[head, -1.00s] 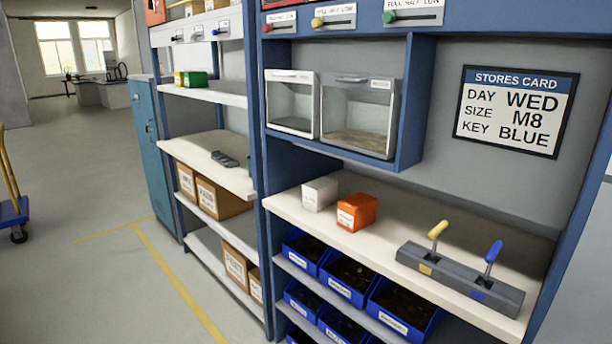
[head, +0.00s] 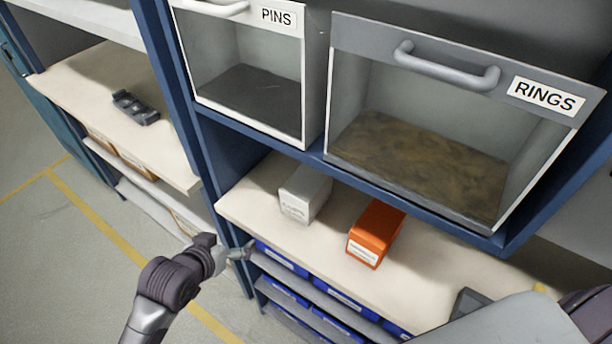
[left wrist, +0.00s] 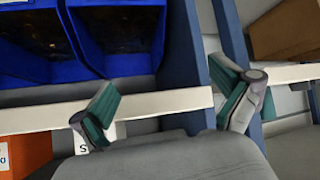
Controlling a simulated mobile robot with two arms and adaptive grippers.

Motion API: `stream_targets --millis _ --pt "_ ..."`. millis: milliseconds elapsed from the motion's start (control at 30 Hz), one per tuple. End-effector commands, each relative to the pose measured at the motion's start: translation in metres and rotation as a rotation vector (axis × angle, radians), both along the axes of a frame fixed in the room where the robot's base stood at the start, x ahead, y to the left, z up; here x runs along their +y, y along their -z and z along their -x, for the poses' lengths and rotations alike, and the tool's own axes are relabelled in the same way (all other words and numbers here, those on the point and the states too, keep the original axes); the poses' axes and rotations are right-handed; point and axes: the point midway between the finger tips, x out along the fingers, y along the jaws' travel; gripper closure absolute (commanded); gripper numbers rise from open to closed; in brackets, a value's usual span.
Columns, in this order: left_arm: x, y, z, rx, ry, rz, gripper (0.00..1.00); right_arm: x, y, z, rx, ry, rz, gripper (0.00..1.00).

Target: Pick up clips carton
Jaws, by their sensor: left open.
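A white carton (head: 305,194) stands on the cream shelf, its small label too blurred to read surely. An orange carton (head: 375,235) stands to its right. My left gripper (head: 240,252) is at the shelf's front edge, left of and below the white carton, apart from it. In the left wrist view, my left gripper (left wrist: 165,108) has its two green-padded fingers spread, with the shelf edge between them. A piece of the white carton with a letter S (left wrist: 82,143) shows behind one finger, beside the orange carton (left wrist: 24,156). My right gripper is out of view.
The PINS bin (head: 250,85) and RINGS bin (head: 420,150) hang above the cartons. Blue bins (head: 285,260) sit below the shelf (head: 262,222). A blue post (head: 185,110) rises at left. A dark block (head: 470,302) is at the right.

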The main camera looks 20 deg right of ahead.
Motion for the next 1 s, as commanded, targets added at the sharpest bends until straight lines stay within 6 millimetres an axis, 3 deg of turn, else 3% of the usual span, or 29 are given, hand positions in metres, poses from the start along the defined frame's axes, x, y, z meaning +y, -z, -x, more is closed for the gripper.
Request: stream_targets --millis 33,100,200,300,467,700,1000 --pt "-0.014 -0.050 0.008 -0.042 0.050 0.018 0.00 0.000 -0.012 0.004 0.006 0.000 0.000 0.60" --pt "-0.036 -0.111 0.020 -0.111 0.139 0.041 0.00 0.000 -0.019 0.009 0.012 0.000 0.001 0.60" --pt "-0.060 -0.151 0.030 -0.168 0.241 0.058 0.00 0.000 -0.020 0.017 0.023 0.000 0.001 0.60" --pt "-0.073 -0.175 0.043 -0.196 0.310 0.066 0.00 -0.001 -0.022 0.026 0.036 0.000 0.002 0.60" --pt "-0.085 -0.185 0.048 -0.209 0.352 0.070 0.00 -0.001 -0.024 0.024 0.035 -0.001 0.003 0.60" --pt "-0.117 -0.165 0.025 -0.209 0.354 0.071 0.00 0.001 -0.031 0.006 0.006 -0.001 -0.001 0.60" --pt "-0.141 -0.147 0.006 -0.212 0.354 0.072 0.00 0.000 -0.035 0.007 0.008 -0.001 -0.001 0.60"
